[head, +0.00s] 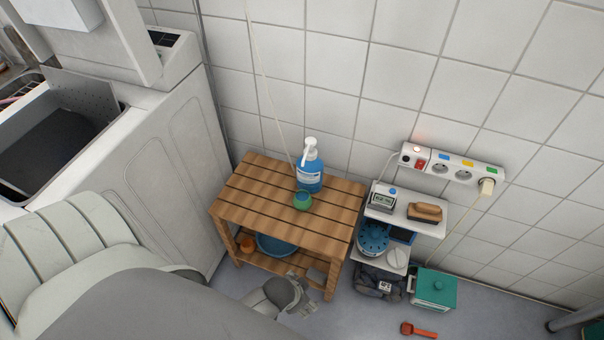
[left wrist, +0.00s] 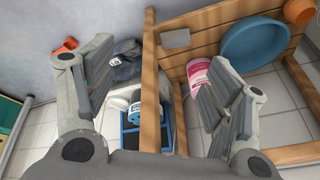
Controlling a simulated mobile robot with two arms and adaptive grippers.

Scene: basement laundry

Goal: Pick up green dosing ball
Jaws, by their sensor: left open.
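The green dosing ball (head: 302,201) sits on top of the slatted wooden table (head: 258,178), just in front of a blue pump bottle (head: 310,178). The ball is not visible in the left wrist view. My left gripper (head: 299,296) is low in front of the table, below its top and apart from the ball. In the left wrist view its two fingers (left wrist: 160,58) are spread wide, with a wooden leg (left wrist: 150,85) of the table showing between them. Nothing is held. My right gripper is not in view.
A blue basin (head: 277,246) and an orange pot (head: 246,244) are on the table's lower shelf. A small shelf unit (head: 425,228) and a teal box (head: 434,290) stand at right. An orange tool (head: 418,330) lies on the floor. A white machine (head: 165,150) is at left.

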